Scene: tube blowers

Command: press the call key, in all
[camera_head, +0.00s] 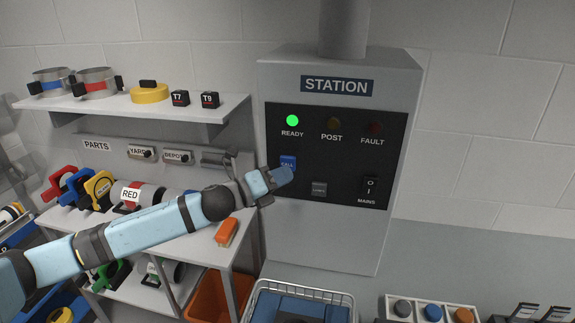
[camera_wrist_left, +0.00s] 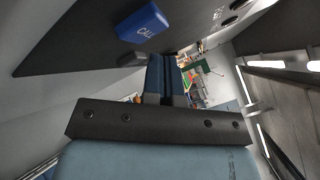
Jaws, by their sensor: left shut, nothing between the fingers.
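The blue call key (camera_head: 287,160) is on the black panel of the grey station box, below the lit green READY lamp (camera_head: 292,121). In the left wrist view the key (camera_wrist_left: 143,23) shows at the top, standing out from the dark panel. My left gripper (camera_head: 285,174) is shut and empty, with its tip just below the key in the head view and covering its lower edge. In the left wrist view the fingertips (camera_wrist_left: 162,58) point up, below and right of the key, with a gap in the picture. I cannot tell contact. My right gripper is not in view.
A dark grey key (camera_head: 319,189) and the MAINS switch (camera_head: 369,187) sit lower on the panel. The POST (camera_head: 334,123) and FAULT (camera_head: 374,127) lamps are dim. Shelves with parts stand at left. A wire basket (camera_head: 300,288) and a button tray (camera_head: 418,301) are below.

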